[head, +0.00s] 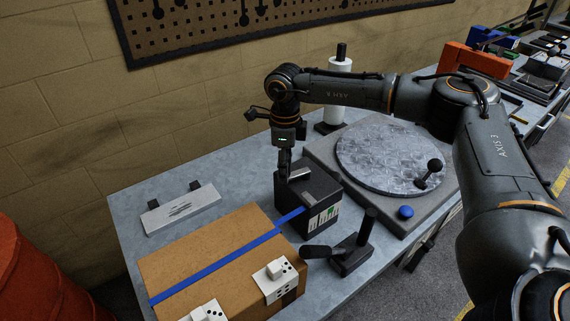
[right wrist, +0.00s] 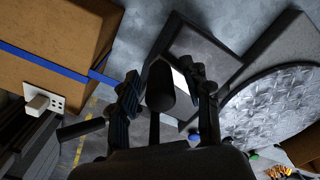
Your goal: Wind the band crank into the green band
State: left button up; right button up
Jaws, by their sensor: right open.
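A dark box (head: 322,188) stands at the end of the blue strap (head: 220,259). A small pale scale with a green band (head: 329,213) is on its front; its pointer is too small to read. A light bar (head: 299,173) lies on its top, apparently the crank arm. My right gripper (head: 284,172) points down at the box's back left. In the right wrist view my open fingers (right wrist: 165,88) straddle a dark cylindrical knob (right wrist: 160,86), apparently the crank's, with gaps showing; contact cannot be told. My left gripper is not in view.
A cardboard carton (head: 205,250) under the strap stands left of the box. A black lever stand (head: 351,259) with a paddle is in front. A round turntable plate (head: 390,157) with a blue button (head: 405,212) is at right.

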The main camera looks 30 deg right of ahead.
jog(key=shift+f, duration=0.4)
grip_shut()
jog(key=shift+w, duration=0.15)
